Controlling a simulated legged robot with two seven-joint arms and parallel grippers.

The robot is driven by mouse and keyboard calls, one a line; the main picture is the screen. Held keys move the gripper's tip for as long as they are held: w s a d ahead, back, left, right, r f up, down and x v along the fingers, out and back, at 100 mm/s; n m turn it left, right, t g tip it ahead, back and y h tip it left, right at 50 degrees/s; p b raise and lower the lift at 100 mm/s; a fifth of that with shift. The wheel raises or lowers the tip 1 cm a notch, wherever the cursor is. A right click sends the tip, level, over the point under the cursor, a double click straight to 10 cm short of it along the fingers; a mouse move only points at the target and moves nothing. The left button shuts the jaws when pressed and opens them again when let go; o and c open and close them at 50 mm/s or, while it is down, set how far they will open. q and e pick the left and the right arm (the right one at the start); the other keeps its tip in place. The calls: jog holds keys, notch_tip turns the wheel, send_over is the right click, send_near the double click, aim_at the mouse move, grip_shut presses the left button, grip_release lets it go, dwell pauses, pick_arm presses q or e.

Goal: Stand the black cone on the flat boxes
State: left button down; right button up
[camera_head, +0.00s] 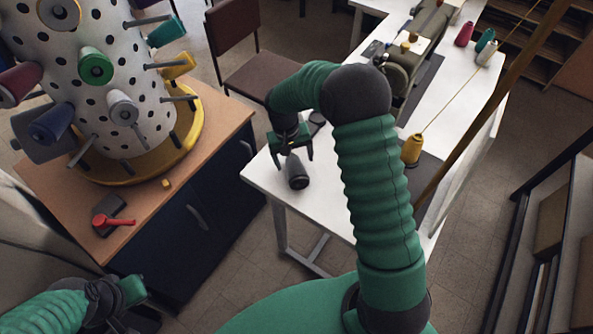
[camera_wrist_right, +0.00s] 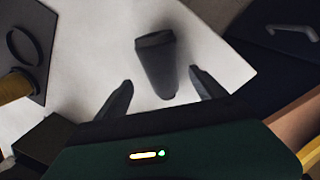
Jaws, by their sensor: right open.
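The black cone (camera_head: 297,172) is a dark grey tapered spool near the front left corner of the white table (camera_head: 262,178). It also shows in the right wrist view (camera_wrist_right: 158,66), its wide dark end away from me and its narrow end toward my fingers. I cannot identify the flat boxes with certainty.
A perforated white drum (camera_head: 97,75) with colored spools on pegs stands on the brown cabinet (camera_head: 60,215) at left. A red-handled object (camera_head: 112,221) lies there. A sewing machine (camera_head: 400,70) and a yellow cone (camera_head: 412,149) stand on the white table. A chair (camera_head: 255,75) is behind.

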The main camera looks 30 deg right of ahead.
aim_at(294, 166)
jog(key=f, duration=0.4)
jog(key=shift+s+d, duration=0.1)
jog(key=shift+s, duration=0.3)
jog(key=shift+w+a, duration=0.1)
jog(key=shift+a, duration=0.25)
jog(key=shift+c, duration=0.6)
jog(key=shift+d, duration=0.3)
jog(key=c, duration=1)
jog(key=shift+a, duration=0.1)
jog(key=c, duration=0.5)
